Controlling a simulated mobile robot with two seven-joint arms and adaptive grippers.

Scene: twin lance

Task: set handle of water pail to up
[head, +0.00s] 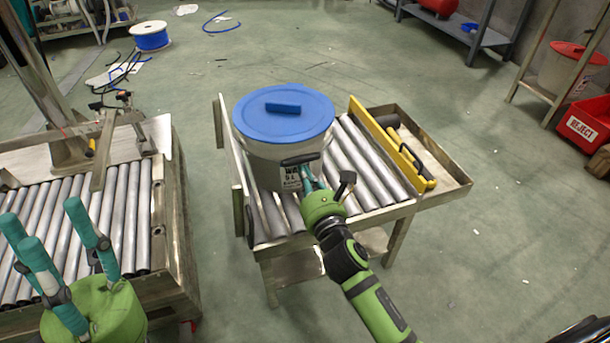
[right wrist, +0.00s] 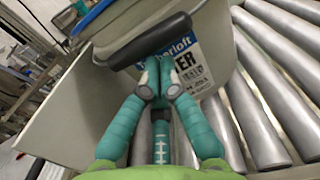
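The water pail (head: 275,148) is pale grey with a blue lid (head: 284,114) and stands upright on a small roller table. Its black handle grip (head: 299,159) is at the near side, below the lid rim; it also crosses the right wrist view (right wrist: 150,41), tilted. My right gripper (head: 307,172) is at the grip. In the right wrist view its teal fingertips (right wrist: 155,76) are drawn together just under the grip, seemingly touching it; I see no finger wrapped over it. My left gripper (head: 60,236) is open and empty at lower left.
A larger roller conveyor (head: 128,200) lies at left, by my left gripper. Floor lies clear between conveyor and table.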

